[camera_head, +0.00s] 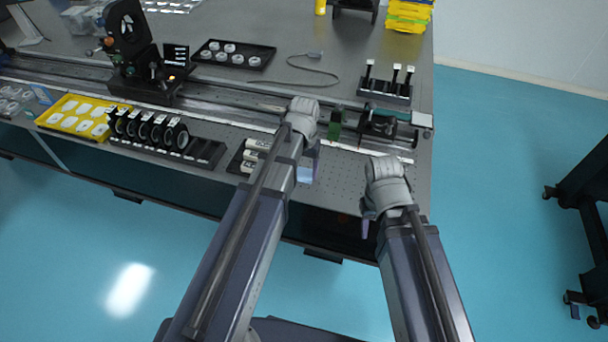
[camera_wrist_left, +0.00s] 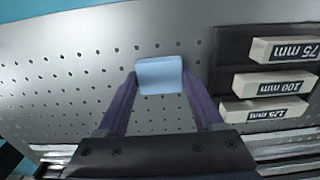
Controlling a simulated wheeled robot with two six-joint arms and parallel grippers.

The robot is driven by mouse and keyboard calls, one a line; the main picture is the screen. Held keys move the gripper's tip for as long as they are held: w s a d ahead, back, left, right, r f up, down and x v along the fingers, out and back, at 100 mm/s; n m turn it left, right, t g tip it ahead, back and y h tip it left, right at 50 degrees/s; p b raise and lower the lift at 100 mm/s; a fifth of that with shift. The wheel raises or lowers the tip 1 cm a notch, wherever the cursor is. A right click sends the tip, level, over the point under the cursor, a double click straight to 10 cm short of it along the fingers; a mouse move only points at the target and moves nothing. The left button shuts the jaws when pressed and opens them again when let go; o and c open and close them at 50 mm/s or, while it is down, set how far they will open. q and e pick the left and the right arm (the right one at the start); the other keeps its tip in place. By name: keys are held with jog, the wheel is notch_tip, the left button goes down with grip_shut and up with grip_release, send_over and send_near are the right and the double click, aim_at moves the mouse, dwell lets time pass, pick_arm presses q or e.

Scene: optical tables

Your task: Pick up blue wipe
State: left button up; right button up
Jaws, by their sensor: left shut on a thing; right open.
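The blue wipe (camera_wrist_left: 160,75) is a small light-blue block-like piece with rounded corners. In the left wrist view it sits between the two purple fingertips of my left gripper (camera_wrist_left: 160,82), which is shut on it. The perforated table top (camera_wrist_left: 75,75) shows around it; I cannot tell how far above the table it is. In the head view my left gripper (camera_head: 306,166) is over the front part of the table, and my wrist hides much of it. My right gripper (camera_head: 367,226) is at the table's front edge, open, with its fingers mostly hidden.
A black holder with labelled white boxes (camera_wrist_left: 285,50) lies just right of the left gripper in the wrist view. A rail (camera_head: 230,92) with optics runs along the table. A yellow tray (camera_head: 48,117) and a black lens rack (camera_head: 205,152) stand left.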

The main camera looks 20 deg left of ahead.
aim_at(304, 173)
pick_arm(q)
jog(key=shift+r, duration=0.1)
notch_tip(304, 173, up, 10)
jog(key=p, duration=1)
jog(key=o, duration=0.8)
jog(key=c, duration=0.7)
jog(key=shift+w, duration=0.1)
